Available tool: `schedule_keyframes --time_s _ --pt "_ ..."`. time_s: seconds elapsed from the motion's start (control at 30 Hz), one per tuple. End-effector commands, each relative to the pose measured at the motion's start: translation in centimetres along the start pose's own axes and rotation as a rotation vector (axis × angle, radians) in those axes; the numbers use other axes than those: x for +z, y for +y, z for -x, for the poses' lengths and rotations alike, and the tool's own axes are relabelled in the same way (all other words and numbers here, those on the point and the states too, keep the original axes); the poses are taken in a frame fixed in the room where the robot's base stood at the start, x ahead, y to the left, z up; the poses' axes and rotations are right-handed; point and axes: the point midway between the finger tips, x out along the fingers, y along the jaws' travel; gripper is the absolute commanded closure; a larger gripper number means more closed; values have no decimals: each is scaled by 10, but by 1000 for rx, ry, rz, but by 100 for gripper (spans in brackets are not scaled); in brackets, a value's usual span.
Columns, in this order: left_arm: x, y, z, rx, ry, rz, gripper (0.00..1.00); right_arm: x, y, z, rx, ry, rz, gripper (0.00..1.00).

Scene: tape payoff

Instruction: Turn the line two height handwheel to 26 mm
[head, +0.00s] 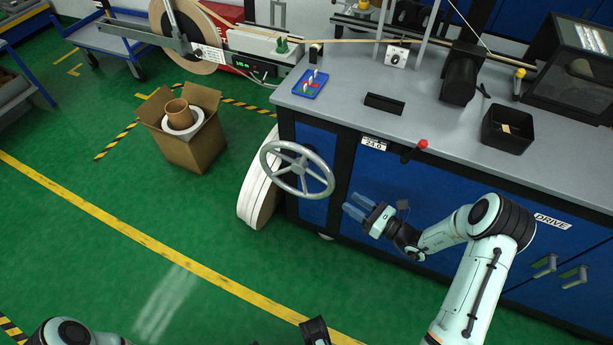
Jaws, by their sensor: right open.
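The grey spoked handwheel (323,185) stands out from the left front corner of the blue machine cabinet. A small white readout plate (374,144) on the cabinet edge, right of the wheel, appears to read 24.0. My right gripper (354,205) is open and empty, with its pale blue fingers pointing left. It is below and to the right of the wheel, apart from it, in front of the blue cabinet front. Part of my left arm shows at the bottom edge, but its gripper jaws are not visible.
White reels (257,190) stand behind the wheel. The grey benchtop (345,85) holds a blue tray (310,84) and black bin (507,129). A cardboard box (192,153) stands left; the green floor in front is clear.

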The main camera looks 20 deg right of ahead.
Motion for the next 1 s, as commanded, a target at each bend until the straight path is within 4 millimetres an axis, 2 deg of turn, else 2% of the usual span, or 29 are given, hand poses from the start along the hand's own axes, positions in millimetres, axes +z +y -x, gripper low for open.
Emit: schedule_keyframes --time_s 0.13,0.23,0.5,0.7,0.83,1.0 --pt "-2 0 -2 0 6 0 57 5 -7 -6 -19 -23 2 58" --pt "-5 -1 -5 0 15 1 57 5 -6 -20 -15 -23 2 58" --pt "-22 -6 -16 -3 61 5 57 4 -6 -77 -14 -22 2 58" --pt "-35 -9 -22 -5 96 8 57 5 -7 -112 -14 -20 2 58" --pt "-40 -10 -25 -6 110 9 57 6 -7 -126 -16 -19 2 58" --pt "-42 -10 -26 -6 117 9 57 6 -8 -132 -16 -19 1 58"
